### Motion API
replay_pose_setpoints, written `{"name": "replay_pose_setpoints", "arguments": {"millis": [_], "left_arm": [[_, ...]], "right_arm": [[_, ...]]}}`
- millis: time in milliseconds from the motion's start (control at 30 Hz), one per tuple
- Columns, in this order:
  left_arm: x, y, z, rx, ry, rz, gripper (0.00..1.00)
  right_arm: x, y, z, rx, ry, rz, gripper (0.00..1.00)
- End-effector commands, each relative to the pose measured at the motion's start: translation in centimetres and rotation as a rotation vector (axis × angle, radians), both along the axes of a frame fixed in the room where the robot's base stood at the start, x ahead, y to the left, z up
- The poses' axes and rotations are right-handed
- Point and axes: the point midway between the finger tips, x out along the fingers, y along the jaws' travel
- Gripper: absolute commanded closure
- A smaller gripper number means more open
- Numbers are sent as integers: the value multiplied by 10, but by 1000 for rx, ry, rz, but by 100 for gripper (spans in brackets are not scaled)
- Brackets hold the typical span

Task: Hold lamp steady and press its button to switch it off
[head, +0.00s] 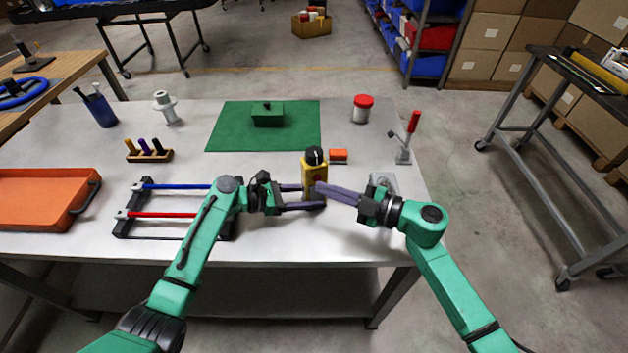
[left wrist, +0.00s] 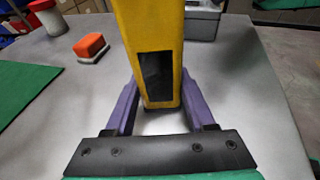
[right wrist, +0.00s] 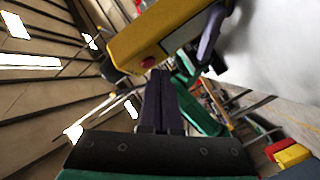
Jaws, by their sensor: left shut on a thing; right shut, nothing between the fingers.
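The lamp (head: 309,178) is a yellow box with a black top, upright at the front middle of the table. Its dark side panel (left wrist: 155,76) faces the left wrist camera. My left gripper (left wrist: 158,98) is shut around the lamp's lower body, a purple finger on each side. The lamp's round red button (right wrist: 148,62) shows in the right wrist view. My right gripper (right wrist: 160,74) is shut and empty, its fingertips right beside the button. I cannot tell whether they touch it. The button is hidden in the head view. I cannot tell whether the lamp is lit.
An orange block (head: 338,155) lies just behind the lamp. A red-handled clamp (head: 408,138) and a red-lidded jar (head: 362,108) stand to the right. A green mat (head: 225,135) bears a green box (head: 268,117). A rack with rods (head: 170,187) and an orange tray (head: 38,197) are left.

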Motion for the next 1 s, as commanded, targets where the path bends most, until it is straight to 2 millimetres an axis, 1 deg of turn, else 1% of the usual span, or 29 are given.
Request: {"name": "replay_pose_setpoints", "arguments": {"millis": [100,367,800,900,1000], "left_arm": [[0,0,0,0,-1,1,94],[0,0,0,-1,-1,1,94],[0,0,0,0,0,1,94],[0,0,0,0,0,1,94],[0,0,0,-1,-1,1,94]], "right_arm": [[-5,-2,0,0,1,-1,100],[-7,-2,0,-1,0,-1,100],[-57,-18,-1,0,2,0,100],[-62,-19,0,-1,1,0,100],[-62,-19,0,0,-1,0,100]]}}
